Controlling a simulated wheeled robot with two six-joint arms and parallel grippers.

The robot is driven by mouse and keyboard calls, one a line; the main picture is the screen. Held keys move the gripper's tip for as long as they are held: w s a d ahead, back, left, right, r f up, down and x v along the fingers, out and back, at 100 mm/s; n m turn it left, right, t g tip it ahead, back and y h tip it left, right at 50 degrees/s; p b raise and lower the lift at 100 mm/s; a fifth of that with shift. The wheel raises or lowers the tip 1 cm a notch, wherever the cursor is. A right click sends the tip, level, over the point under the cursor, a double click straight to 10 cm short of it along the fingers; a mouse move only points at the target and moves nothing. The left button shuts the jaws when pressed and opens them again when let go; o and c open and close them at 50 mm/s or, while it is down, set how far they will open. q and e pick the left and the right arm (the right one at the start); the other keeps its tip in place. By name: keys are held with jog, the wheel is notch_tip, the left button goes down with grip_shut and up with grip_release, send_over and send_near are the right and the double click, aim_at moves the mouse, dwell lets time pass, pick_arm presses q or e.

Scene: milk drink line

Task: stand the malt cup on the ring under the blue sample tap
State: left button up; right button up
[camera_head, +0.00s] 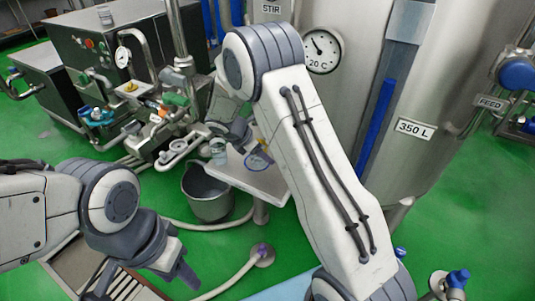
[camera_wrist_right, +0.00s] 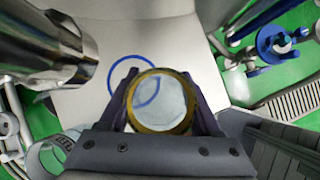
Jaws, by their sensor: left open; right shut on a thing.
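My right gripper (camera_wrist_right: 160,92) is shut on the malt cup (camera_wrist_right: 164,103), a clear cup with a gold-yellow rim, seen from above in the right wrist view. The blue ring (camera_wrist_right: 113,80) is marked on the white shelf beyond the cup, partly hidden by a finger; a blue arc shows through the cup. The ring also shows in the head view (camera_head: 258,162), beside my right arm. A steel cylinder (camera_wrist_right: 45,50) hangs at the upper left of the wrist view; I cannot tell if it is the blue sample tap. My left gripper (camera_head: 143,282) is open and empty, low at the left.
Another labelled cup (camera_wrist_right: 48,158) stands at the lower left of the wrist view; a cup (camera_head: 218,151) shows at the left of the white shelf (camera_head: 262,181) in the head view. A grey bucket (camera_head: 208,199) stands below. The large steel tank (camera_head: 440,110) is behind.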

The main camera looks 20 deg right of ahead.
aim_at(268, 164)
jog(key=w+d, duration=0.2)
jog(key=shift+d, duration=0.3)
jog(key=shift+f, duration=1.8)
jog(key=shift+f, duration=0.15)
jog(key=o, duration=1.5)
jog(key=shift+c, duration=0.2)
